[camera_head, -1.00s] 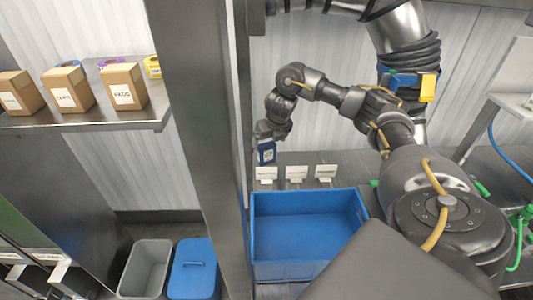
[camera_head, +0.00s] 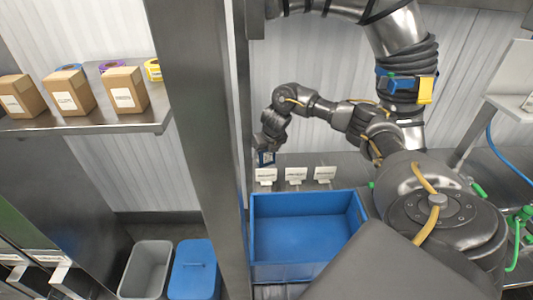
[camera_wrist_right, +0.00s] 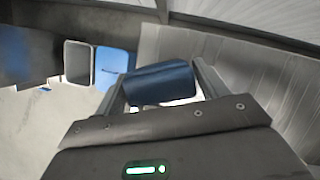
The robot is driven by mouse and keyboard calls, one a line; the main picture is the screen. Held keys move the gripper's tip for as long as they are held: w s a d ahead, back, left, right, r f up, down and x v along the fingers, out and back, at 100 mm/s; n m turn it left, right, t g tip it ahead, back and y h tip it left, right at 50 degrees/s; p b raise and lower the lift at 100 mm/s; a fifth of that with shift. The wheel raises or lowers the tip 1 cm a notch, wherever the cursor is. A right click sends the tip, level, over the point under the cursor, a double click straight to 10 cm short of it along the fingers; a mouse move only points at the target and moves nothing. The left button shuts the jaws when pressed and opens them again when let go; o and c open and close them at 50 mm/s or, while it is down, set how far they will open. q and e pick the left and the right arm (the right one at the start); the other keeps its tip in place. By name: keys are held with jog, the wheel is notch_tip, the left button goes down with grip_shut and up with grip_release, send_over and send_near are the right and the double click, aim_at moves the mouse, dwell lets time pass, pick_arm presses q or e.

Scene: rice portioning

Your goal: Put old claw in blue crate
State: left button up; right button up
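The blue crate (camera_head: 283,271) stands open and empty in the middle of the head view. My right gripper (camera_head: 265,156) is behind the crate, to its upper left, beside the grey post. It holds a dark blue block-like piece (camera_head: 269,157), partly hidden by the post in the head view. In the right wrist view this blue piece (camera_wrist_right: 160,83) sits between the two fingers of the gripper (camera_wrist_right: 158,88), which appear to touch both its sides. I cannot tell for sure that this piece is the old claw. My left gripper is not in view.
A tall grey post (camera_head: 200,150) stands just left of the crate. Several white label cards (camera_head: 295,175) stand behind the crate. A grey bin (camera_head: 147,268) and a blue lidded bin (camera_head: 195,270) are at lower left. Cardboard boxes (camera_head: 124,90) sit on the left shelf (camera_head: 80,126).

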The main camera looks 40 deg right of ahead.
jog(key=c, duration=1.4)
jog(key=shift+c, duration=0.3)
jog(key=shift+w+r, duration=0.1)
jog(key=shift+r, duration=0.1)
jog(key=shift+r, duration=0.25)
notch_tip(320, 180, up, 2)
jog(key=shift+r, duration=0.1)
jog(key=s+a+r+p, duration=0.3)
jog(key=a+r, duration=0.7)
jog(key=a, duration=0.3)
jog(key=shift+s+a+p, duration=0.25)
jog(key=shift+s+p, duration=0.1)
jog(key=shift+p, duration=0.05)
